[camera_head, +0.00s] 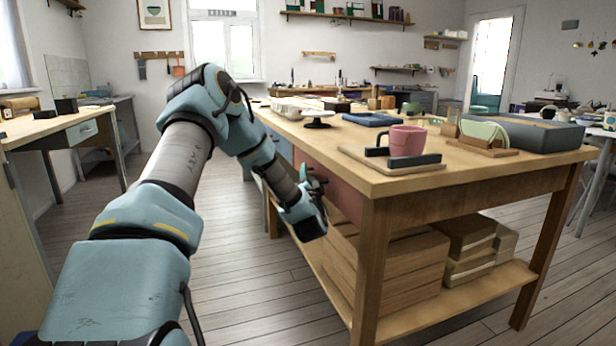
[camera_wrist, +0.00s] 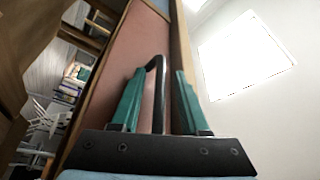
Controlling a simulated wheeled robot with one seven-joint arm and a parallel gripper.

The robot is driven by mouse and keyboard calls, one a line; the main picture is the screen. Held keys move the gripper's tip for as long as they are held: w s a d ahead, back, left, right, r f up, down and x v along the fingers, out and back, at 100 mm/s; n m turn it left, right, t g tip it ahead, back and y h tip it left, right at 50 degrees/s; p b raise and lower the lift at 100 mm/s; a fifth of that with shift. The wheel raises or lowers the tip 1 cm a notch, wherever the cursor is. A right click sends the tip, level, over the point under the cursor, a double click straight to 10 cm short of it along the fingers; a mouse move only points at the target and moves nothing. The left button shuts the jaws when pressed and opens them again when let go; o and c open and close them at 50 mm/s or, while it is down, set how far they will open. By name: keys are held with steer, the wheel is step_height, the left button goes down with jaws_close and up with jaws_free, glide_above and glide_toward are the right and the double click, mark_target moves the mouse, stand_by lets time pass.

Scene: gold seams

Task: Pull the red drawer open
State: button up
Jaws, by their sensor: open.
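The red drawer (camera_head: 343,190) is a dull pinkish-red front in the long side of the wooden workbench, and it looks shut. In the wrist view its front (camera_wrist: 118,62) runs up the picture, with a dark bar handle (camera_wrist: 154,68) standing out from it. My gripper (camera_wrist: 159,74) is open, its two teal fingers on either side of the handle. The handle lies between them, seemingly nearer the left finger; I cannot tell whether they touch. In the head view my gripper (camera_head: 317,182) is at the drawer front, and my wrist hides part of it and the handle.
A blue drawer (camera_head: 279,146) is beside the red one, farther along the bench. The benchtop (camera_head: 375,182) holds a pink mug (camera_head: 407,140), a grey tray (camera_head: 530,132) and other items. Wooden boxes (camera_head: 400,270) fill the low shelf. Open floor (camera_head: 235,262) lies left of the bench.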

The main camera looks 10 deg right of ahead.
jaws_close()
stand_by(1.4)
